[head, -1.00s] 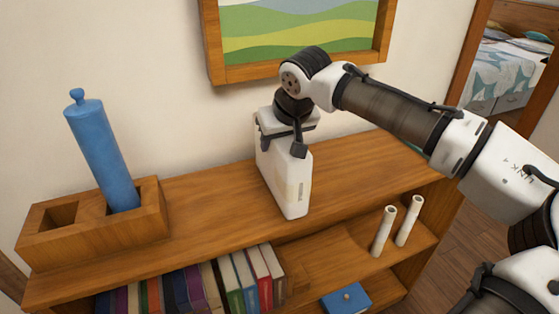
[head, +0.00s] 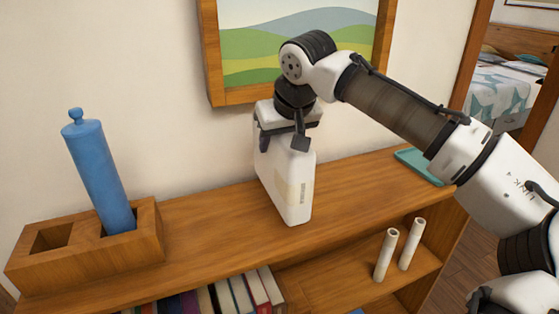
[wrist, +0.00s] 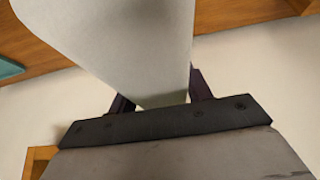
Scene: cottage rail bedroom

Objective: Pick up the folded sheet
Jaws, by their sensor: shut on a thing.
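The folded sheet looks like a white, slab-like upright bundle (head: 290,190) with a pale band and small dark print on its narrow side. My gripper (head: 283,140) is above it, pointing down, with its fingers shut on the upper part of it. The bundle's lower end seems to hang a little above the wooden shelf top (head: 215,215). In the wrist view the pale bundle (wrist: 125,45) runs between the two dark fingers (wrist: 162,95), and its far end is out of frame.
A blue cylinder (head: 100,175) stands in a wooden holder (head: 135,250) at the left. A teal tray (head: 420,166) lies at the shelf's right end. A framed picture (head: 228,95) hangs close behind my gripper. Two pale rolls (head: 386,255) and several books (head: 240,295) are below.

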